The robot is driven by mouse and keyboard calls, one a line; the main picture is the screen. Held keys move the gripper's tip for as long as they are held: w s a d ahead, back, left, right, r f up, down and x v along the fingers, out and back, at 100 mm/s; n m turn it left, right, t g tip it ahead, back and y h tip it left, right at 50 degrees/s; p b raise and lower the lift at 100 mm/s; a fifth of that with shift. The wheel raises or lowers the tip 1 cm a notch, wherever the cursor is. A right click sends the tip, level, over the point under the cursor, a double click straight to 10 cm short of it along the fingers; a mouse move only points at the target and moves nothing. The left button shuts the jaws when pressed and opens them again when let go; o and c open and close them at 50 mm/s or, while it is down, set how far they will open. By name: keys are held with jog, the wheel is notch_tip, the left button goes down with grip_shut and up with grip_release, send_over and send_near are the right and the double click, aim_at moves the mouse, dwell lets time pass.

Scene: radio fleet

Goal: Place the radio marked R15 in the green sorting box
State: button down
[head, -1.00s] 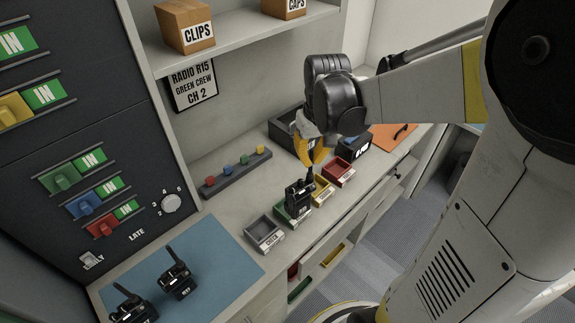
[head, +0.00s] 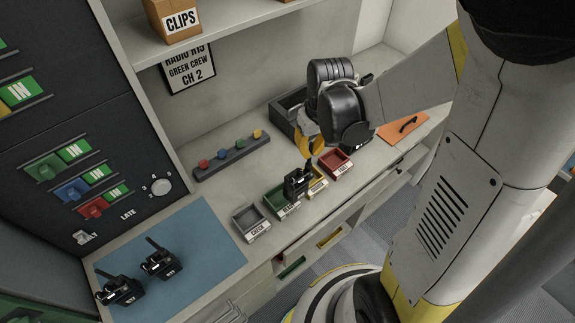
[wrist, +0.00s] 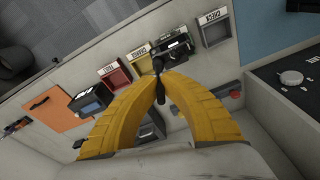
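A black radio (head: 297,182) with a stubby antenna hangs from my gripper (head: 312,158); its marking is not readable. The green box (head: 274,201) stands on the counter between the grey CHECK box and the yellow box. In the head view the radio overlaps the green box's right side and part of the yellow box. In the wrist view my yellow fingers (wrist: 159,82) meet around the radio's antenna, and the radio body (wrist: 174,50) covers most of the green box. I cannot tell its height above the box.
A grey CHECK box (head: 250,222), yellow box (head: 318,183) and red box (head: 336,163) flank the green box. Two other radios (head: 121,289) (head: 162,261) stand on a blue mat (head: 205,240). A peg strip (head: 232,158) lies behind. A wall sign (head: 188,72) reads RADIO R15, GREEN CREW, CH 2.

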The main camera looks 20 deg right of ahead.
jog(key=w+a+f+b, duration=0.4)
jog(key=f, duration=0.4)
jog(key=shift+w+a, duration=0.2)
jog(key=shift+w, duration=0.1)
jog(key=shift+b, duration=0.4)
jog(key=c, duration=1.6)
grip_release()
jog(key=shift+f, duration=0.1)
notch_tip(320, 180, up, 12)
jog(key=s+r+p, duration=0.1)
jog(key=s+p, duration=0.1)
jog(key=shift+s+r+m+t, duration=0.1)
jog(key=shift+s+r+t, duration=0.95)
jog(key=shift+s, duration=0.75)
jog(key=shift+s+r+m+t, duration=0.1)
jog(key=shift+s+r+t, duration=0.95)
jog(key=shift+s, duration=0.75)
jog(key=shift+s+r+m+t, duration=0.1)
jog(key=shift+s+r+t, duration=0.9)
jog(key=shift+s, duration=0.8)
